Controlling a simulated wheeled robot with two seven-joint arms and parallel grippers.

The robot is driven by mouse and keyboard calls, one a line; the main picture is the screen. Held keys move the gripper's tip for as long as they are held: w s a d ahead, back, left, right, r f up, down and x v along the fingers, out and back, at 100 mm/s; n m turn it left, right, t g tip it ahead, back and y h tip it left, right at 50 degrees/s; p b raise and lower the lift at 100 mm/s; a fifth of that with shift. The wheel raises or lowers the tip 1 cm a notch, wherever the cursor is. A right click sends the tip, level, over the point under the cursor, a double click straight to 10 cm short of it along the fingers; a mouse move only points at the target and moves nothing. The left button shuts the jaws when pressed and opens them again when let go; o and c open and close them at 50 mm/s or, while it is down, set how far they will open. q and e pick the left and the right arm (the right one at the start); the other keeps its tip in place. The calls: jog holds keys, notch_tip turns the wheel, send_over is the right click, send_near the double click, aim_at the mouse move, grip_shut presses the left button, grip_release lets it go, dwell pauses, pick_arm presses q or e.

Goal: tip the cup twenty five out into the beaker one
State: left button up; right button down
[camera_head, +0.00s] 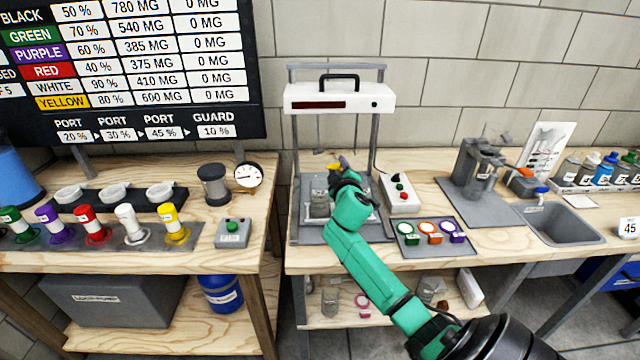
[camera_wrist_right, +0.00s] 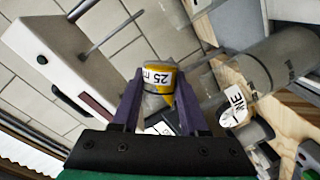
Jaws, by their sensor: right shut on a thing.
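My right gripper (camera_head: 343,172) is shut on cup twenty five (camera_wrist_right: 158,78), a small cup with a yellow band and a white label reading 25. In the wrist view the cup sits between the two purple fingers (camera_wrist_right: 152,100), its label upside down. In the head view only a bit of yellow (camera_head: 333,166) shows at the gripper. My left gripper is out of view.
The metal stand (camera_head: 291,150) with a white top box (camera_head: 338,98) frames the gripper. A button box (camera_head: 400,195) and a tray of coloured discs (camera_head: 430,250) lie to the right. A sink (camera_head: 560,225) and bottles are farther right. The left table holds coloured cylinders (camera_head: 95,230).

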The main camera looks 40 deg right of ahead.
jog(key=shift+w+f, duration=0.15)
jog(key=shift+f, duration=0.05)
jog(key=shift+s+r, duration=0.1)
jog(key=shift+s, duration=0.1)
jog(key=shift+n, duration=0.3)
jog(key=shift+w, duration=0.15)
jog(key=shift+n, duration=0.3)
jog(key=shift+r+h, duration=0.15)
jog(key=shift+h, duration=0.15)
jog(key=shift+r+n, duration=0.3)
jog(key=shift+n, duration=0.8)
dwell(1.4)
